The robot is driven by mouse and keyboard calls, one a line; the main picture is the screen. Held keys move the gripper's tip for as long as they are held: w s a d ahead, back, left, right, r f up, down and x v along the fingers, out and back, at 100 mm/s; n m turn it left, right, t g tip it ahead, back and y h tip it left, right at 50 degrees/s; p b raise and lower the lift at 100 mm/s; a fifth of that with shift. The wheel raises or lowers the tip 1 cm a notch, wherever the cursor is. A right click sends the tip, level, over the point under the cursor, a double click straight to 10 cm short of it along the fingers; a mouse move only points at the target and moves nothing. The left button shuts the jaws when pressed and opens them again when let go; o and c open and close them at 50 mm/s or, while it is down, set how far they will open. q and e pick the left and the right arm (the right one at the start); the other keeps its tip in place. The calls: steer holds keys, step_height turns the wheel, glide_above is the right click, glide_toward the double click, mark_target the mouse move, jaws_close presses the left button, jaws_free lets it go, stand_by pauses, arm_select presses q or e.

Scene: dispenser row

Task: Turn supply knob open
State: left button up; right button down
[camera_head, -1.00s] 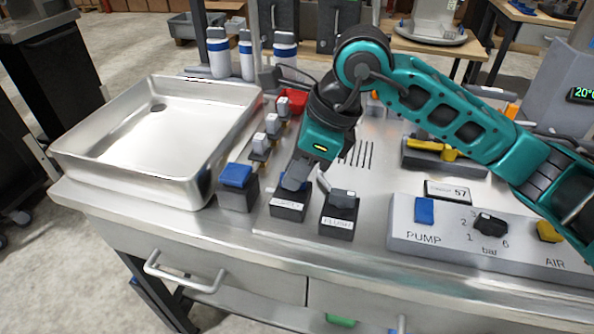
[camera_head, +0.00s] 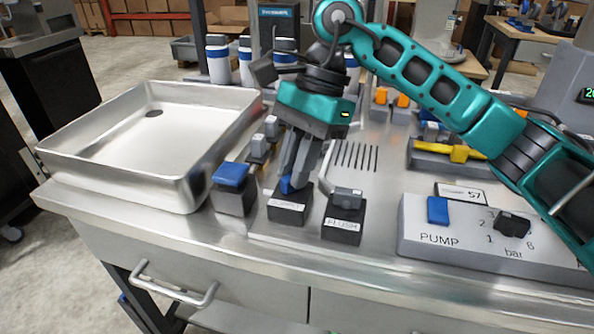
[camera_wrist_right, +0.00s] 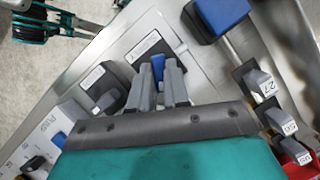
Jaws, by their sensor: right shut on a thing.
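The block stands near the bench's front edge, between a blue-capped block (camera_head: 233,188) and the FLUSH block (camera_head: 344,218). My right gripper (camera_head: 294,182) reaches down from above and is shut on the blue knob, hiding most of it. In the right wrist view, the knob (camera_wrist_right: 158,66) shows between the grey fingertips. Teal and dark parts, seemingly of my left arm, show at that view's upper left; its jaws are unclear.
A steel tray (camera_head: 190,189) stands to the left. Several grey-handled valves (camera_head: 257,147) line its right side. A panel (camera_head: 440,238) with PUMP switch and bar dial lies at the right. White bottles (camera_head: 217,62) stand behind.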

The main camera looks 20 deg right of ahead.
steer(key=shift+w+n, duration=0.1)
steer(key=shift+n, duration=0.4)
steer(key=shift+n+g+h+b, duration=0.3)
steer(key=shift+n+g+b, duration=0.15)
steer(key=shift+n, duration=0.35)
arm_select(q)
steer(key=shift+s+f, duration=0.1)
steer(key=shift+f, duration=0.85)
arm_select(e)
steer(key=shift+a+n+g+h, duration=0.1)
steer(key=shift+n+g+h, duration=0.3)
steer(key=shift+n, duration=1.1)
arm_select(q)
steer(key=shift+b, duration=0.3)
arm_select(e)
steer(key=c, duration=1.1)
jaws_free()
arm_select(q)
steer(key=shift+s+a+r+p, duration=0.3)
steer(key=shift+r+p, duration=0.35)
steer(key=shift+p, duration=0.55)
steer(key=shift+s+a+r+p, duration=0.1)
steer(key=shift+a+r+p, duration=0.25)
steer(key=shift+r+p, duration=0.55)
arm_select(e)
steer(key=v, duration=1.3)
